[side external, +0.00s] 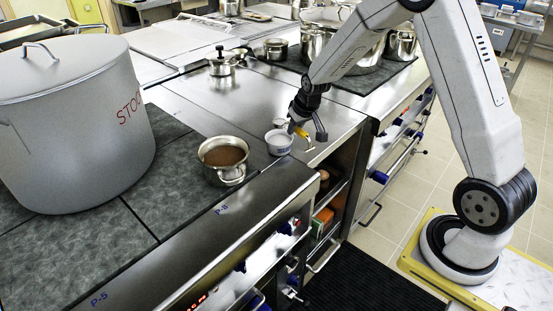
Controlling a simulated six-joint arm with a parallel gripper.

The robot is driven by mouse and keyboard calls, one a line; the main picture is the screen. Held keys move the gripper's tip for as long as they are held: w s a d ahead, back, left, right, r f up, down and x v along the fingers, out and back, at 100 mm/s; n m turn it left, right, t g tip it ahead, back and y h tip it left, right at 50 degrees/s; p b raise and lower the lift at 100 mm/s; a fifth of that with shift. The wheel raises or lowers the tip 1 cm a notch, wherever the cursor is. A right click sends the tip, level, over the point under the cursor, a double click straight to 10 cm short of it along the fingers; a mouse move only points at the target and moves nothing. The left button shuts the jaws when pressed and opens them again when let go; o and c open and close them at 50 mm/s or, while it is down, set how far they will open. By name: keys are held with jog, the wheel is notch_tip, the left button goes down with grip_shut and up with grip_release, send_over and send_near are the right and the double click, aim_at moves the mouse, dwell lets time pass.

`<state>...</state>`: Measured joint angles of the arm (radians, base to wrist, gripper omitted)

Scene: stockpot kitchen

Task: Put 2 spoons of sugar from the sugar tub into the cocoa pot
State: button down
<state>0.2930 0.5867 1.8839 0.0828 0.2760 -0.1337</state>
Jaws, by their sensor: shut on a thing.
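The cocoa pot (222,153) is a small metal pot with brown liquid in it, standing at the middle of the side external view. The sugar tub (280,145) is a small white tub on the steel counter just right of the pot. My gripper (307,121) is above and slightly right of the tub, pointing down. It is shut on the spoon (300,132), whose yellow handle shows between the fingers. The spoon's bowl is hidden or too small to make out, so I cannot tell whether it is inside the tub or holds sugar.
A small lidded pot (222,64) and several metal pots stand farther back. The counter's front edge (318,182) lies close to the tub. Bare steel counter (215,110) lies behind the tub and cocoa pot.

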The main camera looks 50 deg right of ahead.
jog(key=shift+a, duration=0.1)
jog(key=w+a+r+n, duration=0.1)
jog(key=a+r, duration=0.4)
jog(key=a, duration=0.3)
jog(key=w+a+r+n+y, duration=0.1)
jog(key=w+a+r+n, duration=0.1)
jog(key=a+r, duration=0.3)
jog(key=a, duration=0.4)
jog(key=shift+a, duration=0.2)
jog(key=shift+w+f, duration=0.1)
jog(key=shift+f, duration=0.1)
notch_tip(320, 180, down, 3)
jog(key=shift+d+r+y, duration=0.15)
jog(key=shift+y, duration=0.35)
jog(key=shift+d+y, duration=0.25)
jog(key=shift+y, duration=0.55)
